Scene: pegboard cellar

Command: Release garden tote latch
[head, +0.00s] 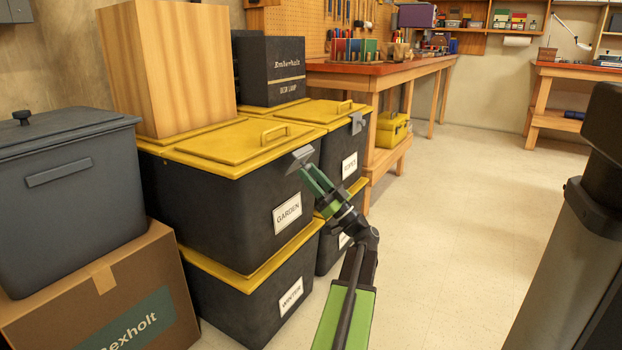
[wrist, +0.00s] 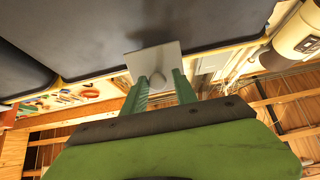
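The garden tote (head: 215,215) is dark with a yellow lid and a white GARDEN label. It sits on the WINTER tote (head: 270,305). Its grey latch plate (head: 300,159) is at the lid's front edge. The latch plate also shows in the wrist view (wrist: 155,60), with a small rounded knob on its lower part. My gripper (head: 307,172) is at the latch, with its green fingers just at the plate. In the wrist view my gripper (wrist: 160,82) is open, its fingertips on either side of the knob. I cannot tell whether they touch it.
A wooden box (head: 170,70) stands on the garden tote's lid. The ROPES tote (head: 335,150) stands behind to the right, with its own grey latch. A grey bin (head: 65,200) on a cardboard box (head: 110,300) is at left. The floor (head: 450,200) to the right is clear.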

